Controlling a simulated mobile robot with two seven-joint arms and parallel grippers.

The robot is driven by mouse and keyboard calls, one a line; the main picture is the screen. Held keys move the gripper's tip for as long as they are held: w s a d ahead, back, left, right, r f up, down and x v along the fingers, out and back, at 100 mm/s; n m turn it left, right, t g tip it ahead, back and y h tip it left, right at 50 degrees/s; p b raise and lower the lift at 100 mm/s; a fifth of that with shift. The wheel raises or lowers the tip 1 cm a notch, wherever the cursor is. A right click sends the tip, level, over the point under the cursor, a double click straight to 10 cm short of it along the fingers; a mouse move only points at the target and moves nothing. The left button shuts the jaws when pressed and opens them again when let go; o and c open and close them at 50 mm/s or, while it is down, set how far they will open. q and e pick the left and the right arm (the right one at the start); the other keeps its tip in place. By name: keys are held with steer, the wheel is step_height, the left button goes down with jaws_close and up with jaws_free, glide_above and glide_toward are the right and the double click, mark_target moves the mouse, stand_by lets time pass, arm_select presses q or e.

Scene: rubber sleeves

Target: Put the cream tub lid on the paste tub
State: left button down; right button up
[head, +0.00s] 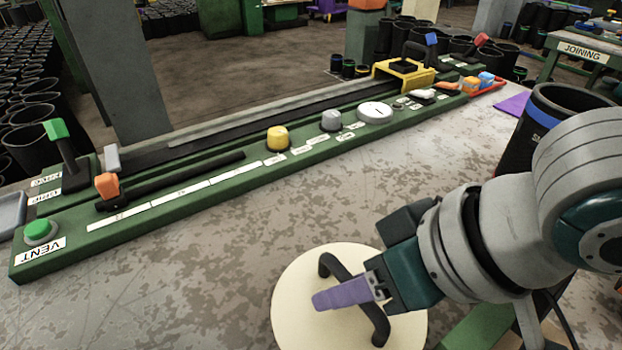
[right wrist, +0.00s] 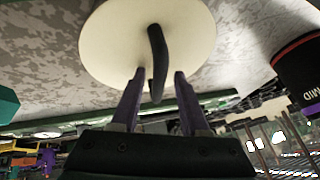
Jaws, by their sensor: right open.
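The cream tub lid (head: 300,290) is a round cream disc with a dark arched handle (head: 338,268), lying on the worn bench top at the front. It also shows in the right wrist view (right wrist: 105,45), with its handle (right wrist: 156,55) pointing toward me. My right gripper (head: 322,299) has purple fingers and is over the lid at the handle. In the right wrist view the gripper (right wrist: 158,76) is open, with a finger on each side of the handle and gaps visible. I cannot make out the paste tub. My left gripper is not in view.
A long green control rail (head: 230,188) with knobs and levers runs across the bench behind the lid. A black cylinder with a blue band (head: 535,120) stands at the right, partly behind my arm. A red-banded black cylinder (right wrist: 300,75) shows in the right wrist view. The middle bench is clear.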

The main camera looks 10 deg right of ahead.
steer(key=shift+r, duration=0.1)
steer(key=shift+s+d+r, duration=0.1)
steer(key=shift+d+r, duration=0.05)
steer(key=shift+r, duration=0.25)
steer(key=p+v, duration=0.3)
steer(key=v, duration=0.8)
steer(key=s+d+f+m+g+h, duration=0.1)
steer(key=s+d+f+h, duration=0.3)
steer(key=s, duration=0.4)
steer(key=shift+d+f, duration=0.45)
steer(key=shift+f, duration=0.35)
steer(key=shift+w, duration=0.1)
step_height(320, 180, up, 47)
steer(key=p, duration=4.7)
